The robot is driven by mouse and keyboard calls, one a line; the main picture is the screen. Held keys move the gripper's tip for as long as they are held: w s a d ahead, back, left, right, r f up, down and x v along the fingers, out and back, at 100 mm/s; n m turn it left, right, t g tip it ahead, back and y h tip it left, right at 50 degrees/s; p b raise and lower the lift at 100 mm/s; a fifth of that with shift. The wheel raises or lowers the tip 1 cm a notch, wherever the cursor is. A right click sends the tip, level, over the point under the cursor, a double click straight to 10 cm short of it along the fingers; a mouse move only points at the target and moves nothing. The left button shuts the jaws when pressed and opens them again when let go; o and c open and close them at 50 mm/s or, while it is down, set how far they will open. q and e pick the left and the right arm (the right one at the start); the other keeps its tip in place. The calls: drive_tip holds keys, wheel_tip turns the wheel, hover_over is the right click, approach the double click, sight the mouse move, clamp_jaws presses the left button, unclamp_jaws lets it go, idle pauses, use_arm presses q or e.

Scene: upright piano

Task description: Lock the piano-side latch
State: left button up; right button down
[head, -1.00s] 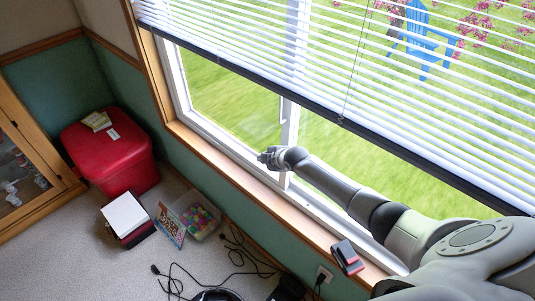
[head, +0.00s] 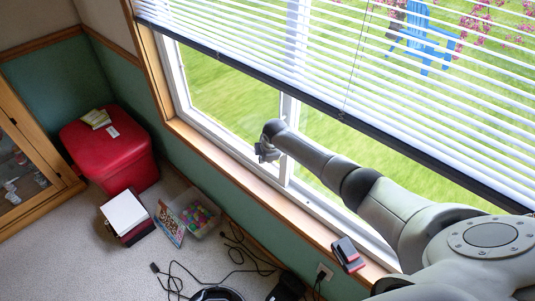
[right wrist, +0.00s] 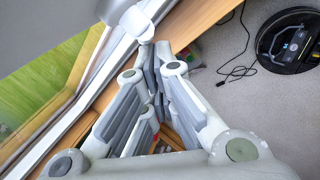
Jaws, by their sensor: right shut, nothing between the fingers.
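My right gripper (head: 266,153) hangs in front of the window's middle post (head: 287,160), fingers pointing down. In the right wrist view my right gripper (right wrist: 156,58) is shut with nothing between its fingers. A white rounded, lever-like part (right wrist: 140,24), probably the latch, is at the white window frame just beyond the fingertips. I cannot tell whether they touch. In the head view the latch is too small or hidden to make out. No piano shows. My left gripper is not in view.
A wooden sill (head: 232,172) runs below the window, with a red-and-black object (head: 347,254) on it. White blinds (head: 330,60) hang just above my arm. A red bin (head: 108,152), a clear tub of colored balls (head: 198,214) and cables are on the floor. A round black robot vacuum (right wrist: 290,42) sits there too.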

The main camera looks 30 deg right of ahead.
drive_tip(key=shift+s+f+g+b, duration=0.15)
drive_tip(key=shift+f+g+b, duration=0.3)
drive_tip(key=shift+g, duration=0.45)
drive_tip(key=shift+s+d, duration=0.1)
drive_tip(key=shift+r, duration=0.1)
idle(1.2)
